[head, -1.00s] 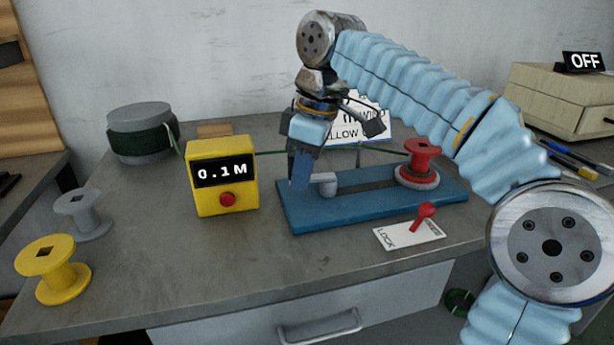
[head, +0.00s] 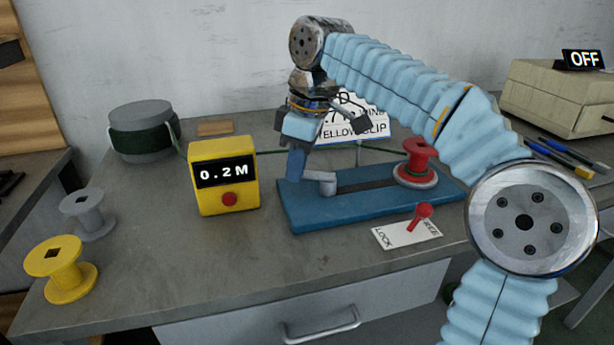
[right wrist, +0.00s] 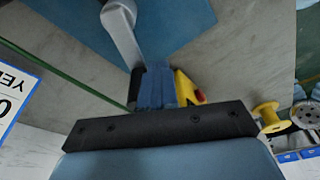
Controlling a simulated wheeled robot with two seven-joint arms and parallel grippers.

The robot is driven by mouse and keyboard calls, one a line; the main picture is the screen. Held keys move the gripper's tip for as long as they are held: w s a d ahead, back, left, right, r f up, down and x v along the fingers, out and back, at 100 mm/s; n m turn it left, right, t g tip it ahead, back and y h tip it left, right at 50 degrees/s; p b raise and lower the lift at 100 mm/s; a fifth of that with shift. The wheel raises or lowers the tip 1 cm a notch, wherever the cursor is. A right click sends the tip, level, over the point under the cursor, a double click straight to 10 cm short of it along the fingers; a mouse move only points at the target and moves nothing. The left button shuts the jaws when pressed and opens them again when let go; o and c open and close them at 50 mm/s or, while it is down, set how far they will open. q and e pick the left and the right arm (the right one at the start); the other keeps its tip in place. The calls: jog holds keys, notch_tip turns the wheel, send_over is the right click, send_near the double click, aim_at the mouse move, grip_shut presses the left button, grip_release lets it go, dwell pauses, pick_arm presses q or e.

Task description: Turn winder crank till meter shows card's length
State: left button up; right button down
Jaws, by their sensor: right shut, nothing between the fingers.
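The winder (head: 300,212) is a blue base with a grey crank (head: 322,182) at its left end and a red spool (head: 420,160) at its right. The yellow meter (head: 225,202) reads 0.2 M. The card (head: 372,122) stands behind the winder; my right arm hides part of it, leaving ".7" and pieces of words. My right gripper (head: 295,166) is shut, pointing down beside the crank's left end; whether they touch is unclear. In the right wrist view, its blue fingers (right wrist: 157,88) are at the end of the grey crank arm (right wrist: 122,30). My left gripper is out of view.
A red lever (head: 420,215) stands on a LOCK/FREE plate before the winder. A green line runs from the grey reel (head: 142,130) past the meter to the red spool. Yellow (head: 62,268) and grey (head: 86,214) spools stand left. The front middle is clear.

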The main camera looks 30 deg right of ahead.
jog(key=shift+w+d+r, duration=0.1)
jog(key=shift+w+r, duration=0.05)
jog(key=shift+w, duration=0.3)
jog(key=shift+w+d+p, duration=0.25)
jog(key=shift+w+p, duration=0.05)
jog(key=shift+p, duration=0.25)
jog(key=shift+w+d+p, duration=0.3)
jog(key=shift+w+p, duration=0.1)
jog(key=shift+w, duration=0.05)
